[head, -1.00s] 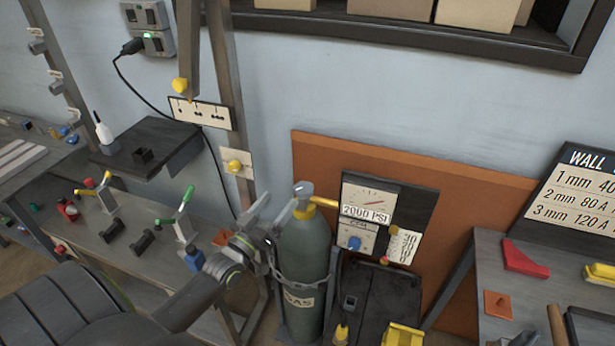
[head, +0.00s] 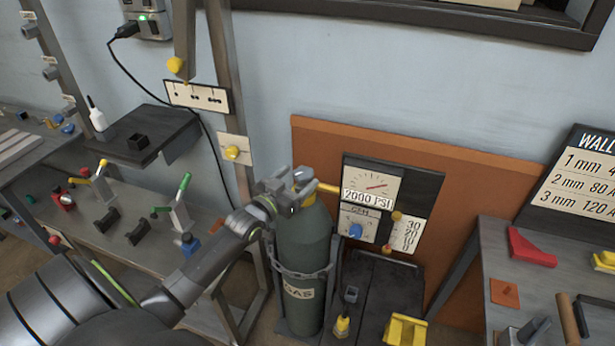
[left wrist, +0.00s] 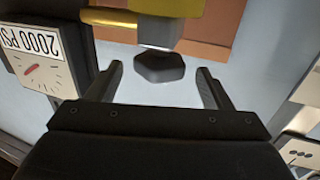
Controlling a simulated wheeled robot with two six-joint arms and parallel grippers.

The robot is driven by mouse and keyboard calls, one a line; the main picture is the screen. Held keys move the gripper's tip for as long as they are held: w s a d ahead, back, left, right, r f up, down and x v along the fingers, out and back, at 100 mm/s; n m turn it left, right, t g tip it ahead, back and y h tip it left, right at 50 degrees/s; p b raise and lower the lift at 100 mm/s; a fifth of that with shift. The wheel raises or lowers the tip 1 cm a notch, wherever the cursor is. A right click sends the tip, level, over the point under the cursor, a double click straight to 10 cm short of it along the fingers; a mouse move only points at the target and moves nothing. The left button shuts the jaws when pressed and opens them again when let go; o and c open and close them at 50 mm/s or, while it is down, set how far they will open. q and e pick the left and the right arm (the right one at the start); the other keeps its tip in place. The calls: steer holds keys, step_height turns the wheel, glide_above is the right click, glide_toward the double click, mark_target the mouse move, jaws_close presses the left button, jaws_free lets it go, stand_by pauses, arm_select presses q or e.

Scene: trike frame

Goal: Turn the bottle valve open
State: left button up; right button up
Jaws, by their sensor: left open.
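In the head view the valve is mostly hidden by my left gripper (head: 290,188), which is at the bottle's top. In the left wrist view the knob lies between the two open fingers of the left gripper (left wrist: 159,72), with a visible gap on each side. The fingers hold nothing. My right gripper cannot be made out.
Benches with tools (head: 130,205) stand left, and a grey table (head: 462,262) stands right. A metal post (head: 226,110) rises close left.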

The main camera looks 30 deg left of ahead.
mark_target(308, 168)
arm_select(q)
steer(key=shift+w+d+b, duration=0.1)
steer(key=shift+w+b, duration=0.55)
steer(key=shift+w, duration=1.9)
steer(key=shift+c, duration=0.4)
